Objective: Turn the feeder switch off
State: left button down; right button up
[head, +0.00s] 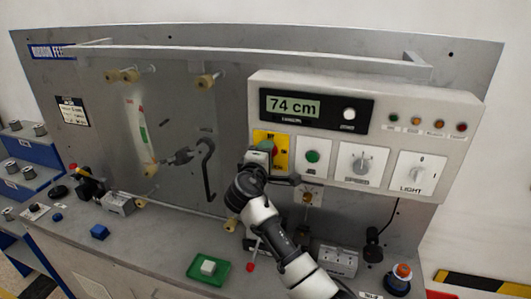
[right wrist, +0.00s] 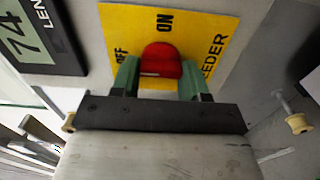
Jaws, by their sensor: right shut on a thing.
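The feeder switch is a red knob (right wrist: 161,66) on a yellow plate (right wrist: 215,30) lettered ON, OFF and FEEDER. In the right wrist view, my right gripper (right wrist: 160,75) has its two green fingers shut on the knob from either side. A short pale mark shows on the knob, but I cannot tell which label it points to. In the head view, the yellow plate (head: 284,141) is at the left of the control panel, and my right gripper (head: 270,150) partly covers it and the knob. My left gripper is not in view.
The panel (head: 380,91) also carries a 74 cm display (head: 293,105), a green button (head: 312,157), a speed dial (head: 359,163) and a light switch (head: 416,174). Guide rollers (head: 204,81) stick out at left.

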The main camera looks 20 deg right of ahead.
jog(key=shift+r, duration=0.1)
dwell(0.4)
jog(key=o, duration=0.9)
jog(key=shift+w+d, duration=0.1)
jog(key=shift+d, duration=0.05)
jog(key=b+v, duration=0.4)
jog(key=v, duration=0.7)
jog(key=shift+w, duration=0.1)
